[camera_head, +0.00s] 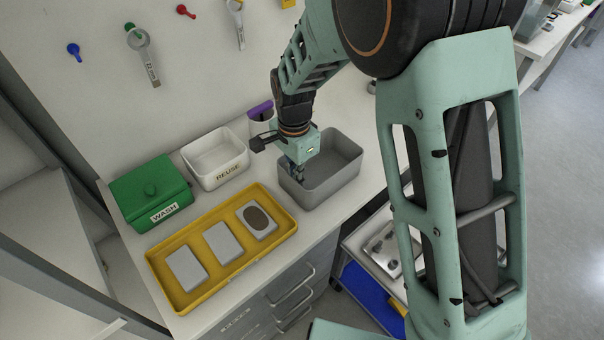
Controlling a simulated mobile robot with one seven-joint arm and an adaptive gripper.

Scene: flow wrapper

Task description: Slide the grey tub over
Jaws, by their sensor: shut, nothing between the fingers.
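The grey tub (339,181) is an open rectangular box on the white worktop, just right of the yellow tray. My gripper (298,178) points down at the tub's left end, with its fingers at or just inside the left wall. The fingers are small and dark in this view. They look closed with nothing held. I cannot tell whether they touch the tub's wall. My wrist covers part of the tub's back left corner.
A yellow tray (171,285) with several grey blocks lies front left. A white REUSE bin (204,150) and a green WASH box (148,190) stand behind it. A purple-topped container (261,115) is behind the tub. The worktop's front edge is close to the tub.

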